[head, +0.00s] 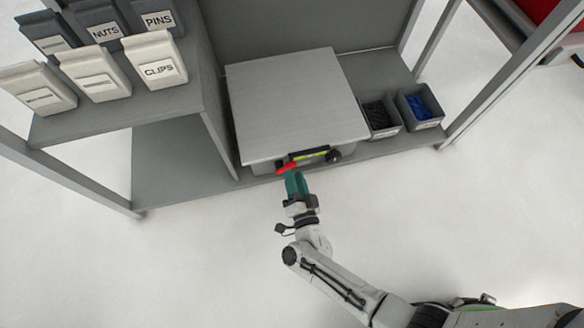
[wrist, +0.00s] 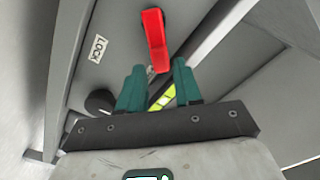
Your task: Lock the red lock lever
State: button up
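The red lock lever (head: 286,168) is on the front of a grey box (head: 292,105) that stands on the shelf. In the wrist view the lever (wrist: 154,38) is just beyond my fingertips, with a "LOCK" label (wrist: 97,48) to its left. My gripper (head: 295,176) is in front of the box, close to the lever. In the wrist view its green fingers (wrist: 158,70) are apart with a gap between them, and nothing is held. A yellow-green strip (wrist: 165,97) shows behind the fingers. I cannot tell whether a finger touches the lever.
A black knob (head: 333,156) is at the right of the box front. Two small bins, one with dark parts (head: 380,116) and one with blue parts (head: 420,104), stand right of the box. Labelled bins (head: 155,62) fill the left upper shelf. The floor in front is clear.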

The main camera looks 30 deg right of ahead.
aim_at(285, 165)
jog(key=shift+b+x, duration=0.4)
jog(key=shift+x, duration=1.5)
jog(key=shift+c, duration=0.2)
grip_shut()
